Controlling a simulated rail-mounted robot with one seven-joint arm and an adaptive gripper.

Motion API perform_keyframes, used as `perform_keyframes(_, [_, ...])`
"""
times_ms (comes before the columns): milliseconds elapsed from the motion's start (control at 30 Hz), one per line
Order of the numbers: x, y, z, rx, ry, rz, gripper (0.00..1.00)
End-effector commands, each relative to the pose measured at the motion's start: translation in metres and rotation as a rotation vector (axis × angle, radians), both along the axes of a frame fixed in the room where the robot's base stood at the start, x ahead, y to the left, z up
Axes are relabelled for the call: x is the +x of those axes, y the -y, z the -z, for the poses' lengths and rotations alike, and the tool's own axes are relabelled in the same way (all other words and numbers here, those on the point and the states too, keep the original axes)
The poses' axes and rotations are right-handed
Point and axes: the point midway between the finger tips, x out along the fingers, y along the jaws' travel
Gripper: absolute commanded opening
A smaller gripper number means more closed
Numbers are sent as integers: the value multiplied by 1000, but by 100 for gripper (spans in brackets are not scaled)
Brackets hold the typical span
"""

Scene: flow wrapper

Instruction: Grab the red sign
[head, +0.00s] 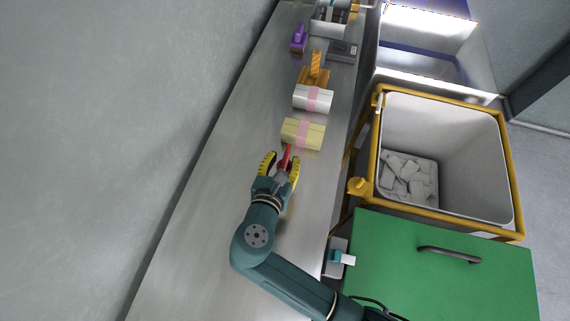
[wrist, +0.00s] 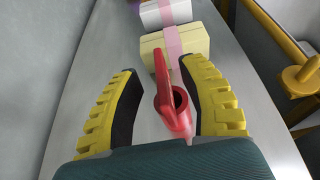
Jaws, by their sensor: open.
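The red sign (head: 287,155) is on the grey metal table, partly hidden by my gripper in the head view. In the wrist view the red sign (wrist: 168,98) shows an upright narrow part and a rounded part with a dark hollow nearer to me. My gripper (head: 281,160) is open, with its yellow-and-black fingers on both sides of the sign. In the wrist view my gripper (wrist: 159,72) has a visible gap between each finger and the sign.
A yellow block with a pink band (head: 302,134) lies just beyond the sign, with a white banded block (head: 313,98) behind it. Farther back are an orange item (head: 315,72) and a purple item (head: 299,38). A yellow-rimmed bin (head: 376,150) stands right of the table. The table's left side is clear.

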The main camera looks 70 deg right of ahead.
Motion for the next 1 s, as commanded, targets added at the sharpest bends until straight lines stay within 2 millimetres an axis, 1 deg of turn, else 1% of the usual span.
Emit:
perform_keyframes(67, [0, 8, 7, 0, 1, 3, 41])
perform_keyframes(200, [1, 30, 22, 0, 2, 4, 41])
perform_keyframes(300, [2, 43, 24, 0, 3, 2, 41])
perform_keyframes(400, [2, 48, 24, -1, 2, 1, 41])
perform_keyframes(567, [2, 48, 23, 0, 1, -1, 41])
perform_keyframes(600, [2, 48, 23, 0, 1, -1, 39])
perform_keyframes(667, [2, 48, 23, 0, 1, -1, 28])
perform_keyframes(800, [2, 48, 23, 0, 1, -1, 1])
perform_keyframes(1000, [2, 47, 24, 0, 1, -1, 0])
